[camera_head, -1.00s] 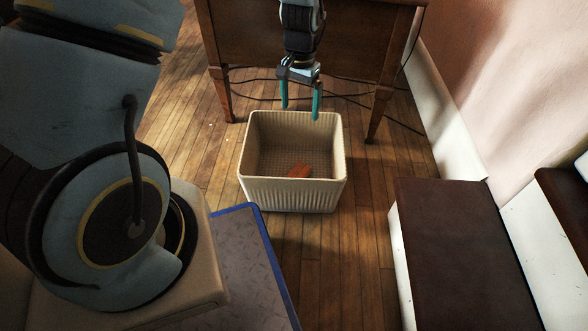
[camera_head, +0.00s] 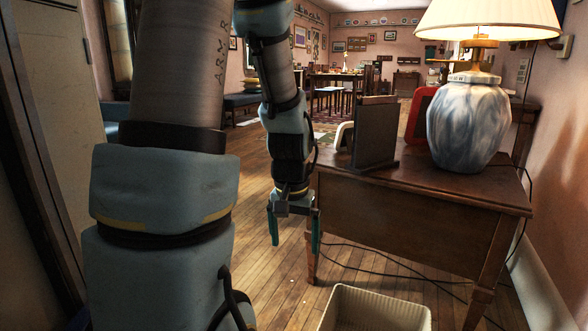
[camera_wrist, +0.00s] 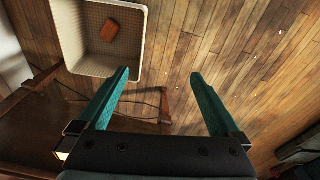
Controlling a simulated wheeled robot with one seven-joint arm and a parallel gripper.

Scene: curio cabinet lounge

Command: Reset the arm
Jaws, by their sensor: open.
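My gripper (camera_head: 295,232) hangs with its fingers pointing down, left of the wooden side table, over the floor. Its two teal fingers are apart with nothing between them. My arm reaches down from the top of the head view and looks clear of the table.
A cream ribbed bin (camera_head: 372,310) stands on the floor by the side table (camera_head: 410,205); an orange-brown block (camera_wrist: 109,30) lies in it. The table bears a blue-white lamp (camera_head: 468,125), a dark frame (camera_head: 375,135) and a red object (camera_head: 420,112). Cables (camera_head: 375,262) trail underneath.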

